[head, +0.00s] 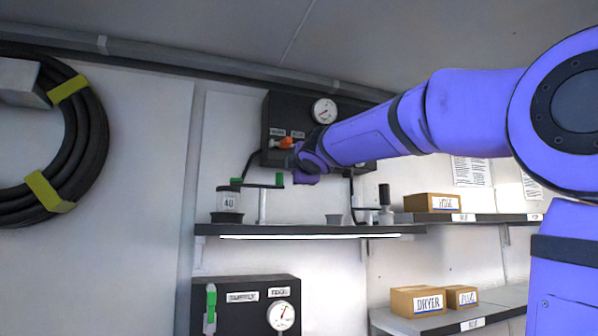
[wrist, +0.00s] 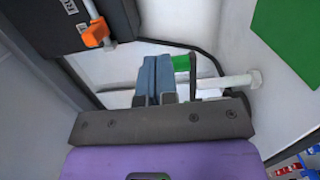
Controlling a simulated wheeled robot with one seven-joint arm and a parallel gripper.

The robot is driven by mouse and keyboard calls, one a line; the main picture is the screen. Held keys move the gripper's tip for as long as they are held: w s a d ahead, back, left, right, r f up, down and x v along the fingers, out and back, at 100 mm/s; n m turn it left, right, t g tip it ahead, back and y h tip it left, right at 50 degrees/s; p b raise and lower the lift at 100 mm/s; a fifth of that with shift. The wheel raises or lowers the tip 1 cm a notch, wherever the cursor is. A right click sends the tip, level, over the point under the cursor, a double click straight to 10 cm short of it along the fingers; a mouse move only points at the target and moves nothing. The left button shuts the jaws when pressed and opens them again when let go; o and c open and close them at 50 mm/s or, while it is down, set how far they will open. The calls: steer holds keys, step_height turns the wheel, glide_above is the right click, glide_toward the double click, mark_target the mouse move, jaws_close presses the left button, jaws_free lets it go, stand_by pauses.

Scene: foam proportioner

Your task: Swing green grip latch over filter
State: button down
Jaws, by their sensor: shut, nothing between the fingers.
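The latch (head: 258,186) is a thin dark bar on a pale upright post (head: 262,208), with a green grip at its right end. The filter (head: 228,202) is a clear jar marked 40 on a dark base, left of the post, with the bar's left end close above it. My gripper (head: 300,172) is just right of the green grip. In the wrist view, my shut, empty fingers (wrist: 155,78) are beside the green grip (wrist: 181,63), which is partly hidden behind them; contact cannot be told. The pale post (wrist: 225,82) also shows there.
A black panel with a gauge (head: 324,111) and orange lever (head: 285,143) is behind my gripper. The shelf (head: 310,230) holds a small grey cup (head: 334,219) and a dark-topped fitting (head: 385,205). A black hose runs beside the post. Boxes stand on the right shelves.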

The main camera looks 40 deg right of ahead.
steer(key=s, duration=1)
steer(key=shift+s+d, duration=0.3)
steer(key=shift+f, duration=0.1)
steer(key=s+a+f+m+g+y, duration=0.2)
steer(key=s+a+f+m+g, duration=0.1)
steer(key=f, duration=0.9)
steer(key=s+a+f+m+g+y, duration=0.3)
steer(key=s+a+f, duration=0.4)
steer(key=a+f, duration=0.3)
steer(key=s+a+f+m+g+y, duration=0.2)
steer(key=s+a+f+m+g, duration=0.3)
steer(key=f, duration=1.1)
steer(key=shift+s+a+f+m+y, duration=0.15)
steer(key=shift+s+a+m+y, duration=0.2)
steer(key=shift+a+m, duration=0.7)
